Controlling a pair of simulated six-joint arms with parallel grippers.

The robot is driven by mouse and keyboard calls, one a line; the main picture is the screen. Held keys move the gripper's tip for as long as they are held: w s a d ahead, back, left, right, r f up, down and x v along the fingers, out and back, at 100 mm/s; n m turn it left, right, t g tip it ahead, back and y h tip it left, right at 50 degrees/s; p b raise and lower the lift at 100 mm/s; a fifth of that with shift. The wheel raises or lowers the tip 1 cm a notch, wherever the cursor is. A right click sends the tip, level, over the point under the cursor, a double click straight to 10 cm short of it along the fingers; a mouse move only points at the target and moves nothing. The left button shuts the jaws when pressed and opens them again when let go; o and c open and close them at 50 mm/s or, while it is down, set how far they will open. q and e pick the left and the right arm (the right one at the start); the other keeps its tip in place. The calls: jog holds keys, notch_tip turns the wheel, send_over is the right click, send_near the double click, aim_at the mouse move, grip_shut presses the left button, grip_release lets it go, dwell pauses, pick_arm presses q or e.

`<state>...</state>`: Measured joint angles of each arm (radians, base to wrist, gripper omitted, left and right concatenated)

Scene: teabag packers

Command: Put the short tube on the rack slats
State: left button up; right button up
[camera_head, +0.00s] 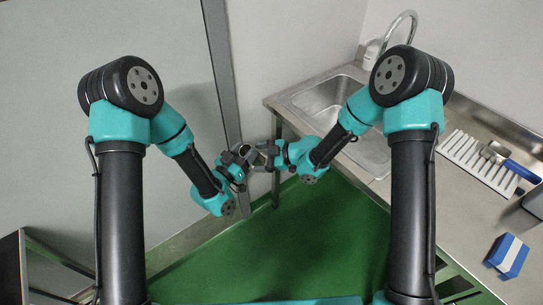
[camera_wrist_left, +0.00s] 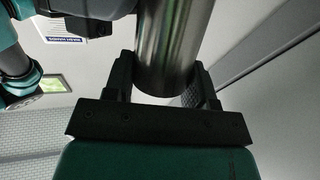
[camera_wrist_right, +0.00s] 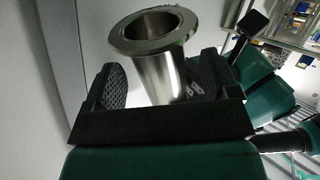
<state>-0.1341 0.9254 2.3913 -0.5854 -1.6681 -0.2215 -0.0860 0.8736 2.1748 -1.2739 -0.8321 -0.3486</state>
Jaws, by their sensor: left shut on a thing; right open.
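The short tube (camera_wrist_left: 172,45) is a shiny steel cylinder, held between the fingers of my left gripper (camera_wrist_left: 165,88) in the left wrist view. In the right wrist view the tube (camera_wrist_right: 158,72) shows a flanged open end and stands between the spread fingers of my right gripper (camera_wrist_right: 160,85), which is open around it. In the head view my left gripper (camera_head: 240,158) and right gripper (camera_head: 262,155) meet in mid-air, and the tube is mostly hidden there. The white rack slats (camera_head: 477,160) lie on the steel counter at the right, away from both grippers.
The counter (camera_head: 440,205) holds a sink (camera_head: 335,100) with a curved tap (camera_head: 402,28) behind it. A blue-handled metal tool (camera_head: 500,155) lies over the rack's far right part. A blue and white box (camera_head: 508,255) sits nearer. A wall post (camera_head: 222,70) stands behind the grippers.

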jog(key=shift+w+a+f, duration=0.15)
jog(key=shift+a+f, duration=0.05)
jog(key=shift+a, duration=0.3)
jog(key=c, duration=1)
pick_arm(q)
jog(key=o, duration=1.4)
pick_arm(e)
jog(key=shift+c, duration=0.7)
pick_arm(q)
jog(key=shift+v, duration=3.8)
jog(key=shift+w+f, duration=0.1)
jog(key=shift+f, duration=0.05)
